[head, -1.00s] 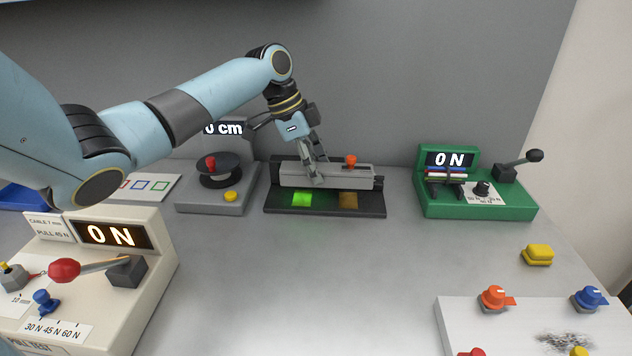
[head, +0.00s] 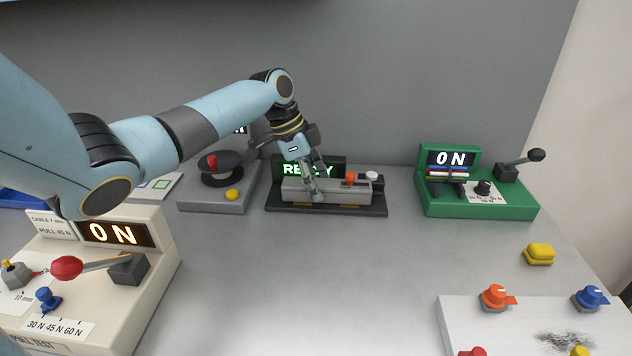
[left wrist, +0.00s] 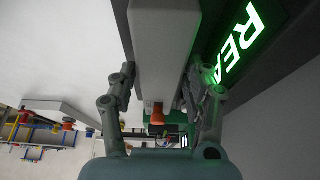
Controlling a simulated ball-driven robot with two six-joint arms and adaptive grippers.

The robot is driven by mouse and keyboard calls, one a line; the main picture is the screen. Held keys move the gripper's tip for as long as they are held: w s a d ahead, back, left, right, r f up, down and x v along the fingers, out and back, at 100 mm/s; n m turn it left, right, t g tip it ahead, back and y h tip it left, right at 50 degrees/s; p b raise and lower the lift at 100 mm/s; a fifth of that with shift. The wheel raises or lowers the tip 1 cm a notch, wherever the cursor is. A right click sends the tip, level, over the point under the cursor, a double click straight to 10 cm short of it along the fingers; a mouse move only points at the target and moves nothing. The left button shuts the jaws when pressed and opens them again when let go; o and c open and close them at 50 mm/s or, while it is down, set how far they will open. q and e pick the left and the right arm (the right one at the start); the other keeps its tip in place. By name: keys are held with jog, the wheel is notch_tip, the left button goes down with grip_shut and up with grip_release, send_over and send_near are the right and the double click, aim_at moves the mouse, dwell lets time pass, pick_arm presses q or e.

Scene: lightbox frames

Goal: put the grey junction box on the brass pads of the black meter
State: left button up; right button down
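The grey junction box (head: 335,191), a long pale box with an orange knob (head: 350,178), lies lengthwise over the black meter (head: 377,209). Only thin front slivers of the brass pads (head: 349,206) show below it; I cannot tell whether it touches them. The meter's display (head: 335,165) reads READY in green, partly hidden by my gripper. My left gripper (head: 313,188) is shut on the box near its middle. In the left wrist view the box (left wrist: 165,45) is between both fingers. My right gripper is not in view.
A grey device with a dark round plate (head: 219,170) stands left of the meter, near my left wrist. A green device (head: 480,205) reading 0 N is to the right. A cream pull tester (head: 150,270) is front left. The middle of the table is clear.

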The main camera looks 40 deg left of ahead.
pick_arm(q)
jog(key=v, duration=1.2)
dwell(0.3)
